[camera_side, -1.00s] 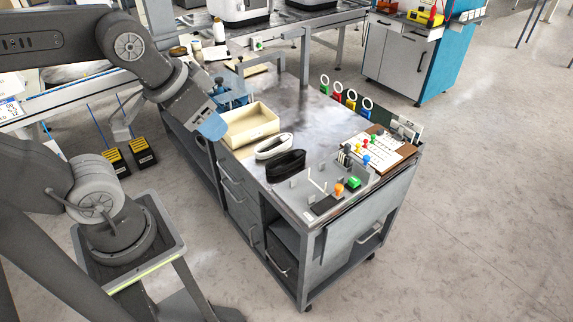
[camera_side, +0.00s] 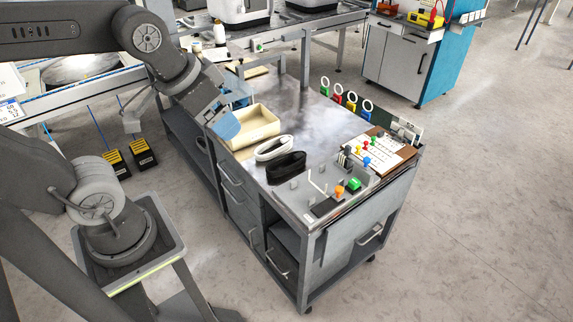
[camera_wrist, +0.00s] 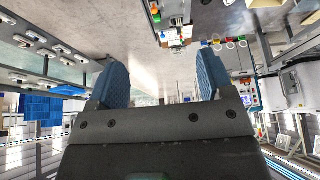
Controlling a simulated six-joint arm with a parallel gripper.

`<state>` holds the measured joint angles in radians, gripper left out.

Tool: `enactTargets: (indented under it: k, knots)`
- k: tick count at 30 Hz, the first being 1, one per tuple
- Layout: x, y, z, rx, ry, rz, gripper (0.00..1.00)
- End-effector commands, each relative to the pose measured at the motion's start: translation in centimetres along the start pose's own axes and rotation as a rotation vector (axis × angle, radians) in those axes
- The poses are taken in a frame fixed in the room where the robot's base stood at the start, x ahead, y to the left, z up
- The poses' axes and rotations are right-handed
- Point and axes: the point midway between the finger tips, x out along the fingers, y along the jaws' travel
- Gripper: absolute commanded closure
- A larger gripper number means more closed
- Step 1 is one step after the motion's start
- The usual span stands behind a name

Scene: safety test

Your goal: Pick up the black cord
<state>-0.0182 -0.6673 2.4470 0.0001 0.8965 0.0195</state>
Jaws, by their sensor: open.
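The black cord (camera_side: 287,167) is a coiled, elongated bundle lying on the grey metal cart top. A similar white cord (camera_side: 274,147) lies just behind it. My gripper (camera_side: 224,126) has blue fingers and is at the left edge of the cart, above and left of both cords and apart from them. In the wrist view the two fingers of my gripper (camera_wrist: 163,78) stand wide apart with nothing between them. I cannot make out the black cord in the wrist view.
A cream open tray (camera_side: 263,142) sits close beside my gripper. A grey fixture with orange and green buttons (camera_side: 354,184) stands right of the black cord. A board with colored pegs (camera_side: 378,153) is at right. The cart top's back middle is bare.

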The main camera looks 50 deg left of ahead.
Motion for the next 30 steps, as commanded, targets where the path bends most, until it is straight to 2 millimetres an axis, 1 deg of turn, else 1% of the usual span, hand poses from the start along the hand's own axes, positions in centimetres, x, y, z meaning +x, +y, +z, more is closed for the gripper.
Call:
enactTargets:
  k: [1,5,6,8,9,11,12,14,16,19,22,24,27,30]
  knots:
    - [0.5,-0.3,-1.2,0.000,-0.023,-0.005,0.26]
    - [2.5,-1.5,-4.8,0.007,-0.084,-0.018,0.26]
    - [3.4,-2.0,-5.9,0.008,-0.103,-0.021,0.26]
    - [4.7,-2.7,-7.5,0.013,-0.129,-0.025,0.26]
    - [5.7,-3.3,-8.6,0.013,-0.148,-0.027,0.26]
    - [7.4,-4.2,-10.0,0.017,-0.175,-0.028,0.26]
    - [8.6,-4.8,-10.8,0.018,-0.194,-0.029,0.26]
    - [10.6,-5.7,-12.0,0.021,-0.223,-0.029,0.26]
    - [13.1,-7.0,-13.2,0.024,-0.255,-0.028,0.26]
    - [17.0,-8.8,-14.3,0.027,-0.301,-0.024,0.26]
    - [21.2,-10.8,-15.0,0.029,-0.345,-0.017,0.26]
    - [24.1,-12.1,-15.0,0.031,-0.375,-0.011,0.26]
    - [28.0,-13.8,-14.6,0.032,-0.414,0.000,0.26]
    - [31.0,-15.0,-14.0,0.034,-0.442,0.009,0.26]
